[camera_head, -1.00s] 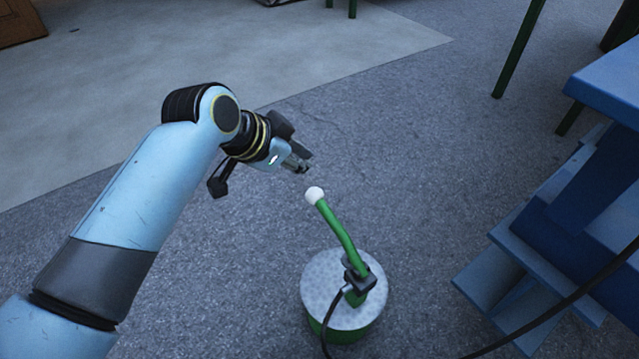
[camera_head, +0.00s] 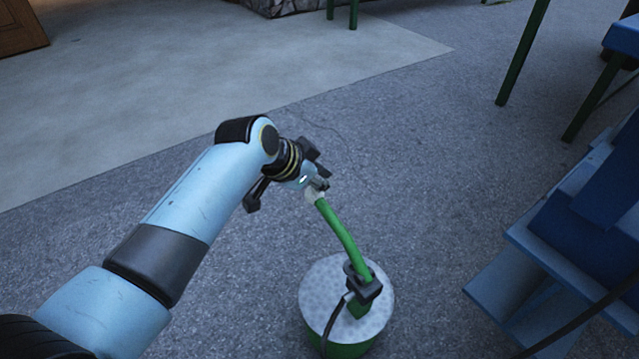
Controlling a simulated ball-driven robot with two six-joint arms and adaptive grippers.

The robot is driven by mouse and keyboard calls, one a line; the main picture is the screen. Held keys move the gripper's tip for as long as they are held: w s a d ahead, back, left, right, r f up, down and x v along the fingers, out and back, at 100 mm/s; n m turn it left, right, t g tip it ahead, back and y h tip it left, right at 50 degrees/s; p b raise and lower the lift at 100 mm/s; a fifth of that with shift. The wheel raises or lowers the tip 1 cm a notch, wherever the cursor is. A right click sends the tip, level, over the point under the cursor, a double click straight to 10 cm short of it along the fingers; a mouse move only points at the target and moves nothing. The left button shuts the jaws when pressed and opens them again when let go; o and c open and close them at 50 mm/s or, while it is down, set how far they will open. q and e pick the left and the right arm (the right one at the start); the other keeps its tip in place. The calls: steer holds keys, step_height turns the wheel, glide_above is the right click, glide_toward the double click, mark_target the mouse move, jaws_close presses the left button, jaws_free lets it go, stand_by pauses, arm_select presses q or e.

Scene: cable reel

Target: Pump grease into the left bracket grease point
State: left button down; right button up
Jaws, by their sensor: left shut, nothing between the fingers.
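A grease pump stands on the floor, a round green drum (camera_head: 346,349) with a speckled grey lid (camera_head: 321,289). A green lever handle (camera_head: 341,236) rises from it, tilted up to the left, with a white knob (camera_head: 312,196) at its top. My left gripper (camera_head: 323,186) is shut and empty, right at the knob. It partly covers the knob; I cannot tell whether they touch. A black hose (camera_head: 331,321) runs from the pump's black fitting (camera_head: 362,286) down out of the picture. The bracket grease point cannot be made out. My right gripper is not in view.
A blue steel structure (camera_head: 560,252) fills the right side, with a dark cable (camera_head: 585,318) crossing its lower part. Green posts (camera_head: 522,55) stand at the upper right. The carpeted floor around the pump (camera_head: 240,300) is clear.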

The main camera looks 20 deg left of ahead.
mark_target(309, 193)
arm_select(q)
steer(key=shift+f, duration=0.15)
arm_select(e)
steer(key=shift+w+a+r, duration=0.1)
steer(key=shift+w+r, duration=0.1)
arm_select(q)
steer(key=shift+a+f, duration=0.15)
